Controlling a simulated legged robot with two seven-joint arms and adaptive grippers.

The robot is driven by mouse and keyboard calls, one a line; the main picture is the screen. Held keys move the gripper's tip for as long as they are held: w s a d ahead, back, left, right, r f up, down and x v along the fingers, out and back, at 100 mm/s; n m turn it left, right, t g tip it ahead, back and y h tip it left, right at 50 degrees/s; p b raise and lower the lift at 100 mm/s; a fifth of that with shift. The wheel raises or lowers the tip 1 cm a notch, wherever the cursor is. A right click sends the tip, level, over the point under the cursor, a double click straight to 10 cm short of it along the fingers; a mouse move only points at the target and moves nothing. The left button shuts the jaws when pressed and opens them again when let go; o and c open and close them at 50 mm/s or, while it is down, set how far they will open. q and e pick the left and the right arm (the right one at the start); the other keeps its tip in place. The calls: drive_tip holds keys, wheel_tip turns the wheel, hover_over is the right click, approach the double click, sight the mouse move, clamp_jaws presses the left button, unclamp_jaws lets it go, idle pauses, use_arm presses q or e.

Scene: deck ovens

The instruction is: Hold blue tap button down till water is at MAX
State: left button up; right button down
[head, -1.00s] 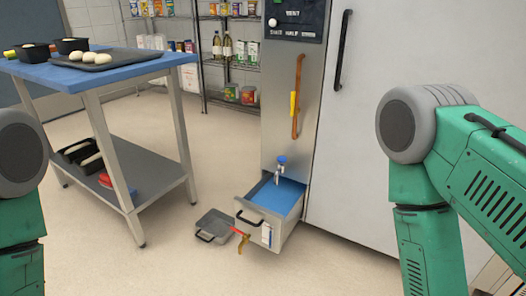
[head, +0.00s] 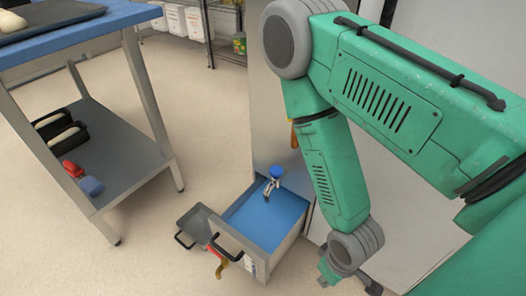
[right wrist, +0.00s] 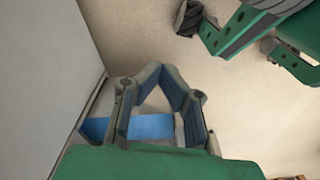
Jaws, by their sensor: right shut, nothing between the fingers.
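The blue tap button (head: 276,171) sits on top of a small metal tap (head: 269,188) in the head view. The tap stands over the back of a pulled-out metal tank drawer (head: 289,247) with a blue interior. I cannot make out the water level or a MAX mark. My right gripper (head: 326,277) is low, to the right of the drawer and apart from the button. In the right wrist view my right gripper (right wrist: 155,80) is shut and empty, with a blue surface (right wrist: 155,127) behind it. My left gripper is not in view.
A red-handled brass valve (head: 220,262) projects from the drawer front. A blue-topped table (head: 75,38) with a lower shelf stands left. The tall cabinet is close on the right.

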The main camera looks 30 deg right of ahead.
drive_tip(key=w+r+m+t+h+p, duration=0.25)
drive_tip(key=w+r+p, duration=0.2)
drive_tip(key=w, duration=0.65)
drive_tip(key=w+r+m+t+h+p, duration=0.25)
drive_tip(key=w+r+p, duration=0.2)
drive_tip(key=w, duration=0.65)
drive_tip(key=w+a+r+m+g+h+p, duration=0.3)
drive_tip(key=w+r+m+p, duration=0.2)
drive_tip(key=r+m, duration=0.3)
wheel_tip(320, 180, up, 5)
drive_tip(key=shift+w+a+f+m, duration=0.2)
drive_tip(key=shift+w+m, duration=0.1)
drive_tip(key=shift+w, duration=0.45)
drive_tip(key=shift+f, duration=0.1)
